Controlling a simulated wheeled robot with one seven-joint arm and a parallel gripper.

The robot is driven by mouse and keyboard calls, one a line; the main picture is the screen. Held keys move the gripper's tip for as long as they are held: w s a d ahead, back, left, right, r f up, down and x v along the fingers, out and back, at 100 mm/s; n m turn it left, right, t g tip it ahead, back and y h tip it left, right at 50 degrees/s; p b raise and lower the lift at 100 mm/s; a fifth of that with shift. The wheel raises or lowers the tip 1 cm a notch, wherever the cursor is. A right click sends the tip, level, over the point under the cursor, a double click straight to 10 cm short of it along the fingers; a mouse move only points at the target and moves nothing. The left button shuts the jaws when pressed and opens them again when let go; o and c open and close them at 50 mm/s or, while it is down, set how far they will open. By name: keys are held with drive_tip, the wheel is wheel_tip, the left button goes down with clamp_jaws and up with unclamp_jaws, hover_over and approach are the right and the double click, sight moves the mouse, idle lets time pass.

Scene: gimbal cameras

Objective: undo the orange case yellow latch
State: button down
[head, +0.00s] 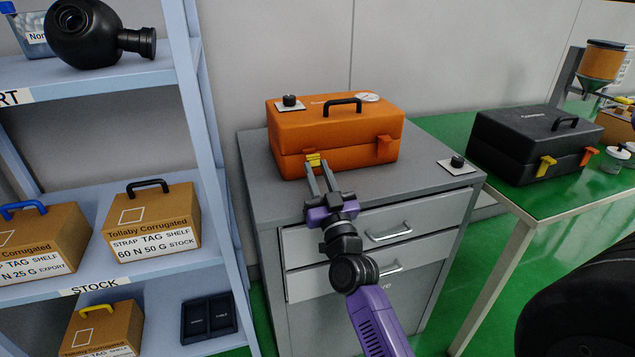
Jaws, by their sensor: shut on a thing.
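The orange case (335,130) sits closed on top of the grey drawer cabinet (260,195), with a black handle on its lid. Its yellow latch (313,159) is on the left part of the front face, and an orange latch (384,147) is on the right part. My gripper (316,168) reaches in from the front with its fingertips at the yellow latch, shut on it. The fingertips partly cover the lower part of the latch, so its exact position is hard to tell.
A black knob on a white plate (457,165) sits on the cabinet's right front corner. A black case (532,143) with yellow and orange latches stands on the green table to the right. A shelf (130,262) with cardboard boxes stands close on the left.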

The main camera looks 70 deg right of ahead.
drive_tip(key=shift+f, duration=0.1)
drive_tip(key=c, duration=1.2)
unclamp_jaws()
drive_tip(key=shift+o, duration=0.2)
drive_tip(key=shift+a, duration=0.1)
drive_tip(key=v, duration=0.7)
drive_tip(key=shift+s+a+b, duration=0.25)
drive_tip(key=shift+s+b, duration=0.05)
drive_tip(key=shift+b, duration=0.15)
